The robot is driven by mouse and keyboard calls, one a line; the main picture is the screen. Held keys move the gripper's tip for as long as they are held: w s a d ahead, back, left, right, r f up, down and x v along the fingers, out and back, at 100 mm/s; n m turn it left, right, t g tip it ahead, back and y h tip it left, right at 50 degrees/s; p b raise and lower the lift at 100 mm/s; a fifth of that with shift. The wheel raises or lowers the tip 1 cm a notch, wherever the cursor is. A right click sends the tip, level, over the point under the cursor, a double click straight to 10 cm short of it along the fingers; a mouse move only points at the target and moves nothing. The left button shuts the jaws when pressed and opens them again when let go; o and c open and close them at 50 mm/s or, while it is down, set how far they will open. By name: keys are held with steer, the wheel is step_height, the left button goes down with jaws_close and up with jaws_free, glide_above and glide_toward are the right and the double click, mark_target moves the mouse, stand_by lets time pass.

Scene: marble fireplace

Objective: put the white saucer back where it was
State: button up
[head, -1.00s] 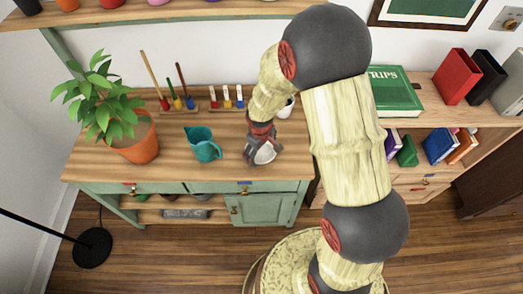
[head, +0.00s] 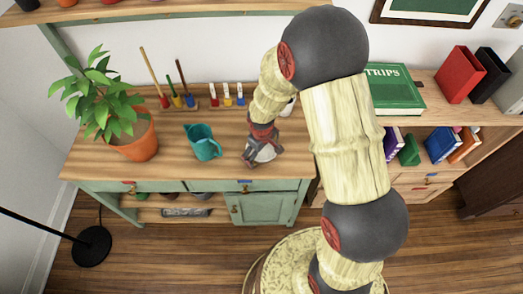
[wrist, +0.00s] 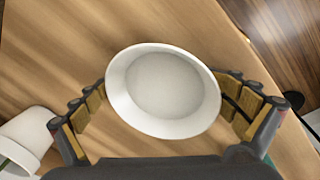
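The white saucer (wrist: 163,88) is round with a raised rim and sits between my fingers in the wrist view. My gripper (wrist: 163,95) has a finger on each side of it, and the pads appear to touch its rim at left and right. In the head view my gripper (head: 260,156) is low over the front right part of the wooden desk (head: 165,160). Only a little of the saucer (head: 265,151) shows there, behind my fingers. I cannot tell whether its underside touches the desk.
A teal pitcher (head: 203,142) stands left of my gripper, and a potted plant (head: 135,140) farther left. Coloured peg stands (head: 212,97) are at the back. A white pot (head: 288,106) is partly hidden behind my arm. The desk between pitcher and pegs is clear.

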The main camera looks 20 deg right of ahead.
mark_target(262, 156)
steer(key=shift+o, duration=0.8)
steer(key=shift+r, duration=0.25)
steer(key=shift+w+r, duration=0.1)
steer(key=shift+r, duration=0.35)
step_height(262, 156, up, 11)
steer(key=s, duration=0.2)
steer(key=shift+a, duration=0.4)
